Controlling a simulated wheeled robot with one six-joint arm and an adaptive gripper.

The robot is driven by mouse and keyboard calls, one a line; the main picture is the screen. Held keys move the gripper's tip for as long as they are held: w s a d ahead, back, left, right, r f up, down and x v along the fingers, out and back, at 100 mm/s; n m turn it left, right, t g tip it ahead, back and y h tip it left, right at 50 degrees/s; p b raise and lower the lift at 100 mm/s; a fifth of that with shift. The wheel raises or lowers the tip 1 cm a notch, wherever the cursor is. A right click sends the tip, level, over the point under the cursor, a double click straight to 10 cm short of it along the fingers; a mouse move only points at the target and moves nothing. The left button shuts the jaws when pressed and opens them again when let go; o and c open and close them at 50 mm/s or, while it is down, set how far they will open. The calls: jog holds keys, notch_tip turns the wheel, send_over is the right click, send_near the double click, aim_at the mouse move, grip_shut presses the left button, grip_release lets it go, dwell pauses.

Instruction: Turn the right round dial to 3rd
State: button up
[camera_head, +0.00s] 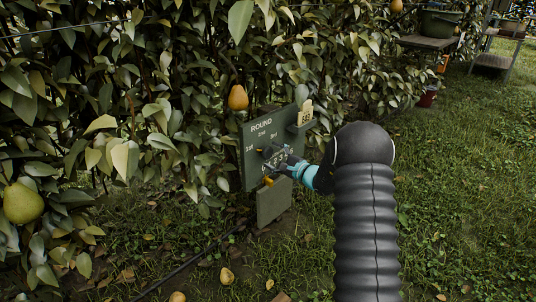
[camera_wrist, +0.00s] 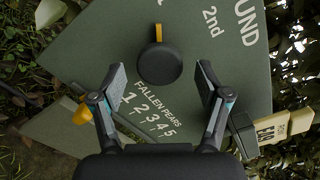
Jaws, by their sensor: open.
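A black round dial (camera_wrist: 160,64) with a yellow pointer sits on a dark green panel (camera_wrist: 95,45). The pointer points toward the top of the wrist view. The "2nd" label is up and right of the dial; no "3rd" label can be read there. My gripper in the head view (camera_head: 272,158) hides much of the panel, including most of the dial.
A yellow piece (camera_wrist: 82,114) shows at the panel's lower left in the wrist view, near the FALLEN PEARS scale. A yellowish tag (camera_head: 305,112) is at the panel's upper right. Leaves crowd behind; grass (camera_head: 460,180) is open to the right.

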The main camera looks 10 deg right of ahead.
jog(key=shift+x, duration=1.45)
jog(key=c, duration=1.1)
jog(key=shift+c, duration=0.2)
